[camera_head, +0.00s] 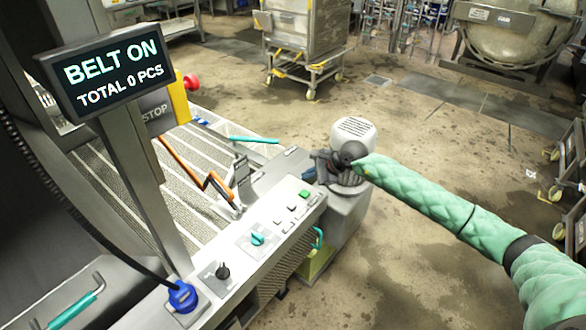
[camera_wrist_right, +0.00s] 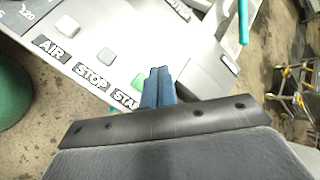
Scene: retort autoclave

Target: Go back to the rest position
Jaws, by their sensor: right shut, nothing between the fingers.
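My right gripper (camera_head: 318,168) is at the far end of the control panel (camera_head: 240,262) in the head view, with my green-sleeved arm coming in from the right. In the right wrist view its blue fingertips (camera_wrist_right: 157,86) are together with nothing between them. They show just beside the green button (camera_wrist_right: 140,82) near the "START" label; I cannot tell how far above the panel they are. The green button (camera_head: 303,194) also shows in the head view, clear of the gripper. My left gripper is not in view.
A display (camera_head: 113,73) reading "BELT ON, TOTAL 0 PCS" stands on a post at the left. A teal knob (camera_head: 257,238) and a black knob (camera_head: 222,271) sit on the panel. A wheeled cart (camera_head: 304,40) stands at the back. The floor (camera_head: 430,120) beyond my arm is open.

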